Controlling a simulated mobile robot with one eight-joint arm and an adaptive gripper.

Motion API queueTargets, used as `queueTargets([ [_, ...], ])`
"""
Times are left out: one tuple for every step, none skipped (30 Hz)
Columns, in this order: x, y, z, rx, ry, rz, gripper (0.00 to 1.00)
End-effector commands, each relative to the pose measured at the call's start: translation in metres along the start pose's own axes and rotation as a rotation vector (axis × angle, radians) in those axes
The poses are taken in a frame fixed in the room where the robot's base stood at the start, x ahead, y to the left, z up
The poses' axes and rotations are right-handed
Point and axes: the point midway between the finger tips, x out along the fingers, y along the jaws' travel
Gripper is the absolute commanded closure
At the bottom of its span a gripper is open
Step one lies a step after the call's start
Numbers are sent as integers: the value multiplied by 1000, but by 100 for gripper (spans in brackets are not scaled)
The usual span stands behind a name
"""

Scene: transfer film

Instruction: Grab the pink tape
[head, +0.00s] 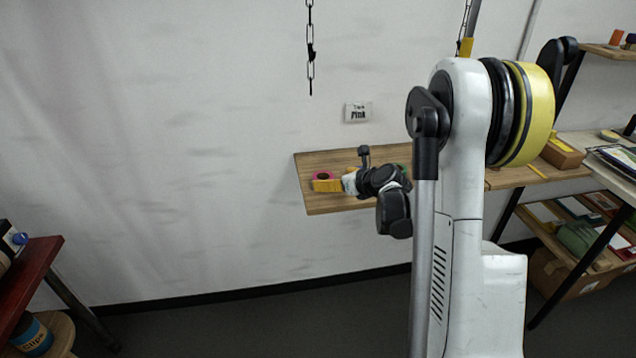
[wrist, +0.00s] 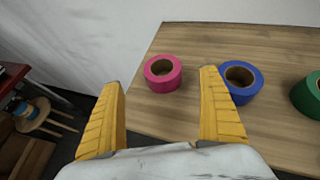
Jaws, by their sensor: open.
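The pink tape (wrist: 162,82) is a roll lying flat near the left edge of a wooden shelf (wrist: 240,42) in the wrist view. It also shows in the head view (head: 323,175), partly covered by my gripper. My gripper (wrist: 161,80) is open, with its two yellow fingers spread apart. In the wrist view, the pink roll appears between the fingertips and a little beyond them, with nothing held. In the head view, my gripper (head: 328,185) is close to the roll at the shelf's left part; I cannot tell whether they touch.
A blue roll (wrist: 242,88) lies right of the pink one, by the right finger. A green roll (wrist: 308,98) is farther right. A chain (head: 310,55) hangs above. A red table (head: 30,275) stands far left.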

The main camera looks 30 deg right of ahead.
Motion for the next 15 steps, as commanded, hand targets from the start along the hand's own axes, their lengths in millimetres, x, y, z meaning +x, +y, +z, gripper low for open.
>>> queueTargets([
  [10, 1, -2, -1, 0, 2, 10],
  [13, 1, -2, -1, 0, 3, 10],
  [17, 1, -1, -2, 0, 2, 10],
  [19, 1, -1, -2, 0, 2, 10],
  [20, 0, -1, -2, 0, 1, 10],
  [23, 0, -1, -2, 0, 1, 10],
  [26, -1, -2, -2, 0, 1, 10],
  [30, -1, -2, -3, 0, 1, 10],
  [36, -2, -3, -3, 0, 1, 10],
  [41, -3, -4, -3, 0, 1, 10],
  [46, -4, -5, -3, 0, 1, 10],
  [53, -5, -5, -3, 0, 1, 10],
  [58, -4, -5, -4, 0, 2, 10],
  [62, -4, -4, -4, 0, 2, 10],
  [66, -4, -4, -4, 0, 2, 10],
])
